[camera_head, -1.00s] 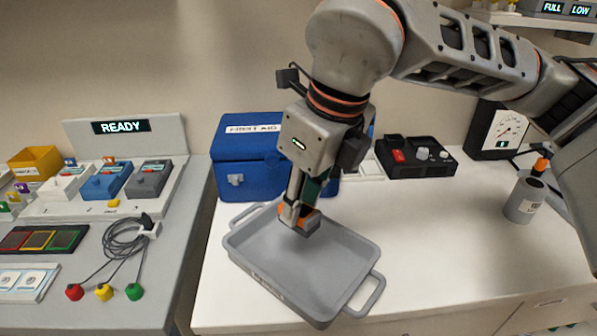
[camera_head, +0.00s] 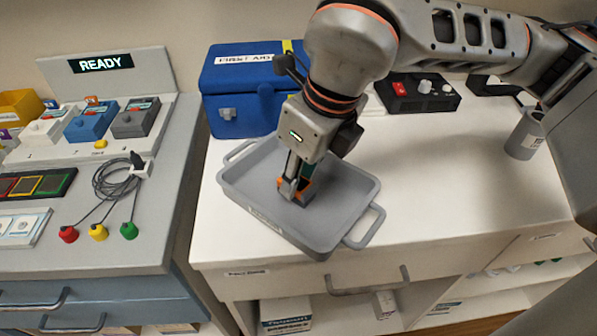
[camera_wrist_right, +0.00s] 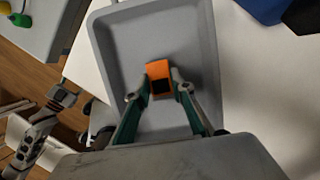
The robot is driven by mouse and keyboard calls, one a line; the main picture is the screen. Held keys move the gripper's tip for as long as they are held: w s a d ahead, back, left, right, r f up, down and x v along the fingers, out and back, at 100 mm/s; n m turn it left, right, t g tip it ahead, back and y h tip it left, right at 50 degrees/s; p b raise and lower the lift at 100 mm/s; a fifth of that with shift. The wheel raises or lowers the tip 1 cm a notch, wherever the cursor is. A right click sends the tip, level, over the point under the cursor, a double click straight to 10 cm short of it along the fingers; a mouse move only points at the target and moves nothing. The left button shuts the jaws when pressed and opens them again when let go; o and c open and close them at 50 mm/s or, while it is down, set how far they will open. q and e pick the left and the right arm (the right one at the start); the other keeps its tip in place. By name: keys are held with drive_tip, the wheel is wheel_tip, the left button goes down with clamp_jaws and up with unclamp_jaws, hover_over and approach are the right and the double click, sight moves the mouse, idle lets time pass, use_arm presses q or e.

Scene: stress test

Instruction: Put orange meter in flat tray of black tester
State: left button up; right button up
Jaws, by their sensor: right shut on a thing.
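The orange meter (camera_wrist_right: 159,72) has a dark face and sits between the fingertips of my right gripper (camera_wrist_right: 160,84) in the right wrist view. In the head view my right gripper (camera_head: 295,191) points down inside the grey tray (camera_head: 350,205), shut on the meter, which is mostly hidden by the fingers. I cannot tell whether the meter touches the tray floor. The tray also shows in the right wrist view (camera_wrist_right: 121,40). The black tester (camera_head: 420,104) with a red switch and knobs stands behind the arm on the white counter. My left gripper is not in the head view.
A blue first aid box (camera_head: 240,105) stands behind the tray. A grey canister (camera_head: 525,135) stands at the right. A grey bench with a READY sign (camera_head: 101,63), coloured meters and red, yellow and green plugs is at the left. The counter right of the tray is clear.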

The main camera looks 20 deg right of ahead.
sight(304, 188)
drive_tip(key=o, duration=1.1)
drive_tip(key=shift+f, duration=0.1)
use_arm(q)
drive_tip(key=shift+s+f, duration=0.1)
use_arm(e)
drive_tip(key=shift+f, duration=0.1)
drive_tip(key=p+v, duration=0.1)
drive_tip(key=v, duration=0.4)
drive_tip(key=shift+s+a+r, duration=0.1)
drive_tip(key=shift+a+r, duration=0.05)
drive_tip(key=shift+r, duration=0.1)
drive_tip(key=shift+v, duration=0.95)
drive_tip(key=shift+s+r+p, duration=0.15)
drive_tip(key=shift+r+p, duration=0.15)
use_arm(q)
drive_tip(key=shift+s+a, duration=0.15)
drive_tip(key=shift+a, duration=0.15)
